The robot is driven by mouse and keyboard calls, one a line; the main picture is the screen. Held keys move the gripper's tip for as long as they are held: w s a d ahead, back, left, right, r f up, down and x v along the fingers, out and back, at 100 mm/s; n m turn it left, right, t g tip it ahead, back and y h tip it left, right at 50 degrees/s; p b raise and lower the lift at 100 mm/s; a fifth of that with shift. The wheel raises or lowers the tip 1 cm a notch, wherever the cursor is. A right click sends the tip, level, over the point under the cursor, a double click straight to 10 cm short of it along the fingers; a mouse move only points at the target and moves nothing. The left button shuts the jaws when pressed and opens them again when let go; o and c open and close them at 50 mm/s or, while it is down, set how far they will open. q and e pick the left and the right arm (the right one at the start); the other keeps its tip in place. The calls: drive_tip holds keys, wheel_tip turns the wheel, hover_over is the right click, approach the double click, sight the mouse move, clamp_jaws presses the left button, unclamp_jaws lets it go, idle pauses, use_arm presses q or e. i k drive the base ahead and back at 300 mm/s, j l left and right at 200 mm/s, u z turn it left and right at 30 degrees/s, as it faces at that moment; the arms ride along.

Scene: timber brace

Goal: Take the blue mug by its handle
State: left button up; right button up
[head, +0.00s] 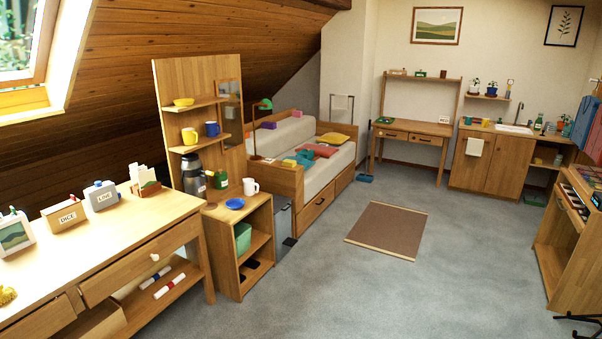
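The blue mug (212,129) stands upright on the middle shelf (200,142) of the tall wooden panel at the left. It is small in view, and its handle is hard to make out. A yellow mug (189,136) stands beside it on the left of the same shelf. Neither of my grippers shows in the head view.
A wooden cabinet (246,216) below the shelves holds a white mug (250,187), a blue bowl (235,203) and a grey flask (192,173). A long table (95,248) stands at the left. Open grey floor (330,290) lies in front, with a brown rug (388,230).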

sight(212, 127)
drive_tip(key=i, duration=3.55)
